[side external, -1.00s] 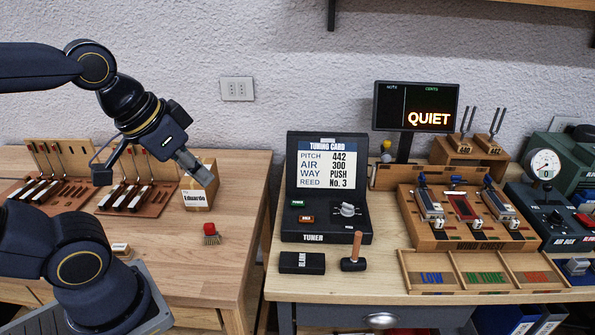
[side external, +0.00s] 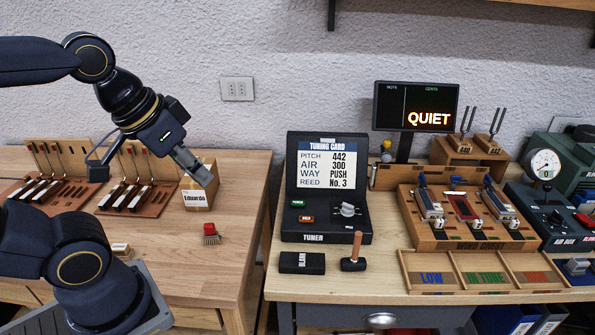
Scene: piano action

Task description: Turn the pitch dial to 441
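The tuner (side external: 325,222) is a black box on the right-hand bench. Its raised card (side external: 326,166) reads PITCH 442, AIR 300, WAY PUSH, REED No. 3. A pale round dial (side external: 348,209) sits on the right of its lower panel; its setting is too small to read. My gripper (side external: 203,178) is over the left bench, pointing down and right in front of the box marked Eduardo, well left of the tuner and touching nothing I can see. Its fingers look close together, but I cannot tell whether they are open or shut.
A hammer (side external: 354,252) and a black block (side external: 302,263) lie in front of the tuner. A display (side external: 416,107) reading QUIET stands behind it. The wind chest (side external: 470,235) is to its right. A red-topped brush (side external: 210,233) stands on the left bench. A gap separates the benches.

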